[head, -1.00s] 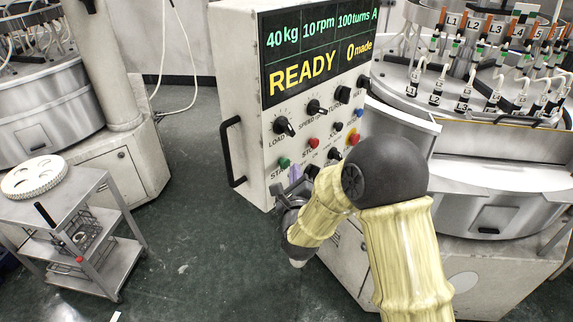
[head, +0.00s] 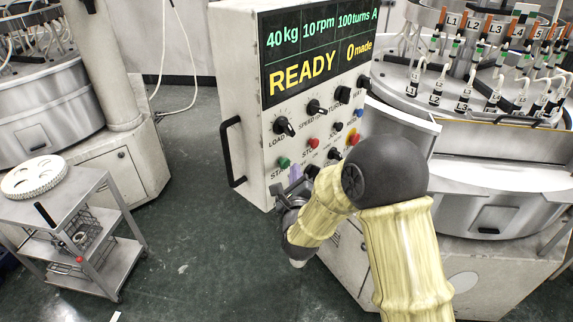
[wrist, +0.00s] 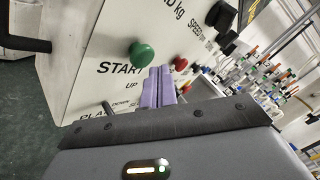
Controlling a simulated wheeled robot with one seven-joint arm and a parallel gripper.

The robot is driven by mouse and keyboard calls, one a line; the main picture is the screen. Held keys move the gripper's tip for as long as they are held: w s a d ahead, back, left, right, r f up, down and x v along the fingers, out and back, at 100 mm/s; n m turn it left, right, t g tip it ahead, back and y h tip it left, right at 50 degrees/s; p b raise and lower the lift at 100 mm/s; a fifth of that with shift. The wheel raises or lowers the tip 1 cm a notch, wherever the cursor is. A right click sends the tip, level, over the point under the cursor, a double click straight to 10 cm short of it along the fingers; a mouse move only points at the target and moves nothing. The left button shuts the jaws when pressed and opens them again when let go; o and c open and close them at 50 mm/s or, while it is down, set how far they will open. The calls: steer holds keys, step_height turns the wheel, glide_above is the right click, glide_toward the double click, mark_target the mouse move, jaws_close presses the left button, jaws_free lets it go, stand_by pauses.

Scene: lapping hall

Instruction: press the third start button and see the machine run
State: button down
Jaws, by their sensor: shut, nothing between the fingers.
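The control box (head: 240,130) faces me with a screen (head: 318,60) reading 40 kg, 10 rpm, 100 turns A, READY and 0 made. A green button (head: 284,162) labelled START sits low on its left; it also shows in the wrist view (wrist: 142,54). A red button (head: 313,143) is to its right, also in the wrist view (wrist: 181,65). My gripper (head: 295,173) is at the lower panel, right of the green button; in the wrist view its purple fingers (wrist: 158,86) are together and empty, below and right of the green button. I cannot tell whether they touch the panel.
The box has a black side handle (head: 232,150). The round machine (head: 480,180) with labelled hoses stands at the right. A grey trolley (head: 85,215) with a white disc (head: 34,177) stands at the left. Green floor between trolley and box is clear.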

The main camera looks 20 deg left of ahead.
steer(key=shift+w+a+f+b, duration=0.1)
steer(key=shift+a+b, duration=0.1)
steer(key=shift+b, duration=0.3)
steer(key=shift+w+a+b, duration=0.2)
steer(key=shift+a+b, duration=0.3)
steer(key=shift+a, duration=0.1)
stand_by(1.0)
steer(key=shift+s+d+b, duration=0.3)
steer(key=shift+d+b, duration=0.45)
steer(key=shift+d, duration=0.05)
steer(key=shift+d, duration=0.1)
steer(key=d+b, duration=0.1)
steer(key=s+d+b, duration=0.1)
steer(key=d, duration=0.1)
steer(key=s+d+b, duration=0.1)
steer(key=shift+d, duration=0.25)
steer(key=shift+w, duration=0.1)
stand_by(1.2)
